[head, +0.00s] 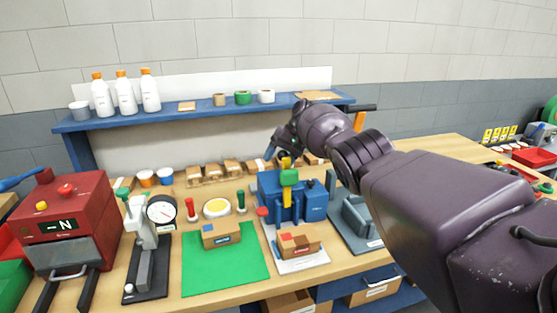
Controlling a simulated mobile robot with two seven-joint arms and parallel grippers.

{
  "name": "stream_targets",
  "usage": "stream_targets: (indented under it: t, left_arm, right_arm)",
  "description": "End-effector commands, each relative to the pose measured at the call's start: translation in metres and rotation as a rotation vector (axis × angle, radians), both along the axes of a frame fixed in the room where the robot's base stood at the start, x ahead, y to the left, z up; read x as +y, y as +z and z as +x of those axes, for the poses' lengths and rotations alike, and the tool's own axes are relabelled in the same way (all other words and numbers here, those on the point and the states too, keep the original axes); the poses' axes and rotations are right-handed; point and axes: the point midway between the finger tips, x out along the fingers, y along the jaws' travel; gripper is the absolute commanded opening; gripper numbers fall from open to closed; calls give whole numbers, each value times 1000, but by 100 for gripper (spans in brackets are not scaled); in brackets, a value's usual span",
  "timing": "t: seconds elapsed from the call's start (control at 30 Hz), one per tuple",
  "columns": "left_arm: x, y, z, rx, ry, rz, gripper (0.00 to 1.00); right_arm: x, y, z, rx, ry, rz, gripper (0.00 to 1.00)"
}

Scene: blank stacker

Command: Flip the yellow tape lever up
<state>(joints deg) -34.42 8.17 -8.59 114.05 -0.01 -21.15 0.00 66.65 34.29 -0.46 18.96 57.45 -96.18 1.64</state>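The blue machine (308,203) stands on the bench in the middle of the head view. A yellow lever (286,163) sticks up at its top left, above a green block (289,178). I take this yellow piece for the tape lever; its lower end is partly hidden. My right arm comes in from the right, and my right gripper (277,146) is just above and behind the lever. Its fingers are small and partly hidden by the wrist, so I cannot tell whether they touch the lever or are open. My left gripper is out of view.
A cardboard box (222,234) sits on a green mat (205,270). Another box (299,240) lies before the machine. A dial gauge stand (145,250) and a red machine (70,222) stand left. A blue shelf (200,112) with bottles runs behind.

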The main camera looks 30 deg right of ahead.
Motion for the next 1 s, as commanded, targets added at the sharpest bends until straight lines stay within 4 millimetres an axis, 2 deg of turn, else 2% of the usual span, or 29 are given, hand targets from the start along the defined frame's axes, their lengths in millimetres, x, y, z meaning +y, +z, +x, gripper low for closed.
stream_targets:
  t: [0.37, 0.57, 0.8, 1.0]
  left_arm:
    - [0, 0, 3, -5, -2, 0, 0]
    - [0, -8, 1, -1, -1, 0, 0]
    - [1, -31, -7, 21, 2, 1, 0]
    - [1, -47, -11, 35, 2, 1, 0]
  right_arm:
    - [-5, 7, 0, -2, 0, -1, 61]
    - [-22, 32, -2, -3, -1, 0, 61]
    - [-47, 66, -5, 0, -1, 1, 61]
    - [-56, 82, -6, 0, 0, -1, 61]
